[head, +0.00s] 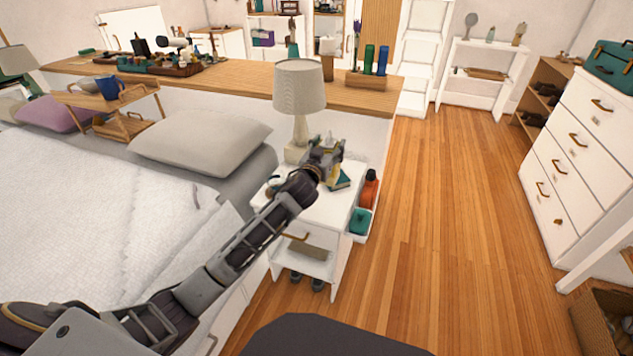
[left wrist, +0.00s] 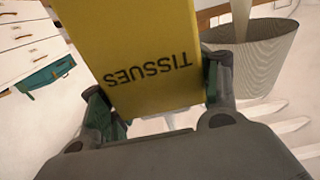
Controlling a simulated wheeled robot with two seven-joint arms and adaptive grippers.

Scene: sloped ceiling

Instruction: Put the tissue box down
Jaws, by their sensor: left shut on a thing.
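The yellow tissue box (left wrist: 150,60), marked "TISSUES", fills the middle of the left wrist view, between the fingers of my left gripper (left wrist: 160,100). In the head view only a small yellow part of the box (head: 334,173) shows past my left gripper (head: 328,152). My left gripper is shut on the box, over the white nightstand (head: 335,208) and close to the lamp. I cannot tell whether the box touches the nightstand top. My right gripper is not in view.
A table lamp (head: 299,92) stands at the back of the nightstand. A teal book (head: 342,180) lies near its right edge. An orange bottle (head: 369,188) and a teal item (head: 360,221) are in a side holder. The bed (head: 90,215) is left; open floor (head: 450,220) is right.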

